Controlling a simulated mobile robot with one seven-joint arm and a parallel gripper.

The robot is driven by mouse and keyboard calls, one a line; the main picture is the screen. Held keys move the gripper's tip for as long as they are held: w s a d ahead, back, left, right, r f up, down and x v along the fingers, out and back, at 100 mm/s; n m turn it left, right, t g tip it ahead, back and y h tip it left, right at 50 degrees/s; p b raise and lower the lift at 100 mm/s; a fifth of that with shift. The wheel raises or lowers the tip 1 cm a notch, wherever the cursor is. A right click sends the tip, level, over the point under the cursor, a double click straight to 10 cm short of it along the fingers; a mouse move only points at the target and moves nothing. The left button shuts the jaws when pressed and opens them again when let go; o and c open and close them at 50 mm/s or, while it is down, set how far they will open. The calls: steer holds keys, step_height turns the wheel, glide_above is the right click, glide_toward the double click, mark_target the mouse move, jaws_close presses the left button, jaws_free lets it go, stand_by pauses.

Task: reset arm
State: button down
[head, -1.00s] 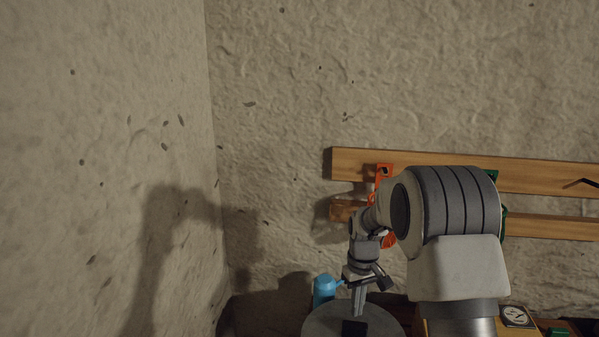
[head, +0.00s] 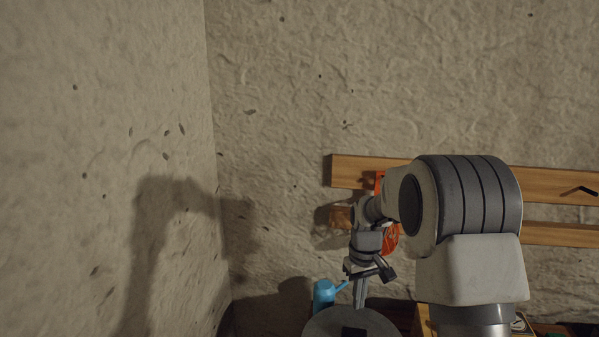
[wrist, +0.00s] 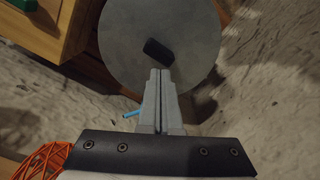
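My gripper (head: 359,306) hangs from my arm at the lower middle of the head view, pointing down toward a round grey top. In the wrist view my gripper (wrist: 161,72) shows its two grey fingers side by side, closed together with nothing visible between them. The fingertips appear over the round grey disc (wrist: 190,25), close to a small black block (wrist: 158,50) on it. The disc also shows in the head view (head: 322,322) at the bottom edge. I cannot tell how high the fingertips are above it.
A blue can with a spout (head: 324,294) stands behind the disc. Wooden wall rails (head: 550,184) carry an orange item (head: 390,240) behind my arm. A wooden cabinet (wrist: 40,30) is at upper left in the wrist view, with orange wire mesh (wrist: 45,165) below. Rough walls stand left and behind.

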steer(key=s+r+m+t, duration=0.2)
steer(key=s+r+t, duration=0.1)
steer(key=s+r, duration=1.1)
steer(key=s+r+t, duration=0.1)
steer(key=s+r, duration=0.1)
steer(key=s, duration=0.6)
steer(key=s+r+m+t, duration=0.1)
steer(key=s, duration=0.6)
steer(key=shift+s+r+m, duration=0.3)
steer(key=shift+s+r, duration=0.05)
